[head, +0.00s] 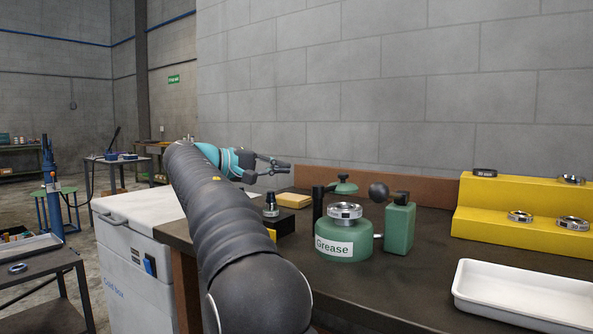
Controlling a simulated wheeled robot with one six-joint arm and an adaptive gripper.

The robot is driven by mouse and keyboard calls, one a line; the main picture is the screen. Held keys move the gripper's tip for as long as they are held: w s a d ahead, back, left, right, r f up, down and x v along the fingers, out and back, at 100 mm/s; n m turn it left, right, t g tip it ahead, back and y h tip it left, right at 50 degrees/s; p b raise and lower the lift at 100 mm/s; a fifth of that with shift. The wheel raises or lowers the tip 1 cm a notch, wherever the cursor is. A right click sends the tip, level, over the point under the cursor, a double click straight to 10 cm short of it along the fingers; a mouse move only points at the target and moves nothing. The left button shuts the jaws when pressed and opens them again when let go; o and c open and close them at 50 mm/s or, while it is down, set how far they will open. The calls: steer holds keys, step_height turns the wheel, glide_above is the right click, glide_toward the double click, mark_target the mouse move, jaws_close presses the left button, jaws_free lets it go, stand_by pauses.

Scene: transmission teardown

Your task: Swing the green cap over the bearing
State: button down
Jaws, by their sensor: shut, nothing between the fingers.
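A silver bearing (345,210) lies flat on top of the round green base (345,243) labelled "Grease". The small green cap (344,187) shows behind the bearing and a little above it, beside a black upright post (318,205). The cap is not over the bearing; its lower part is partly hidden. My gripper (284,167) is shut and empty, in the air behind and to the left of the cap, clear of it. My dark arm crosses the middle of the view and hides part of the bench.
A yellow stepped stand (487,222) holds several rings. A white tray (530,296) lies at front right.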

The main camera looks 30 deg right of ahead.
mark_target(337, 184)
steer(key=s+d+f, duration=0.2)
steer(key=s+d, duration=0.1)
steer(key=d, duration=0.8)
steer(key=shift+s+d+b, duration=0.15)
steer(key=shift+s+b, duration=0.15)
steer(key=shift+s, duration=0.1)
steer(key=shift+d+m+g, duration=0.1)
steer(key=shift+m+g, duration=0.2)
steer(key=shift+g, duration=0.3)
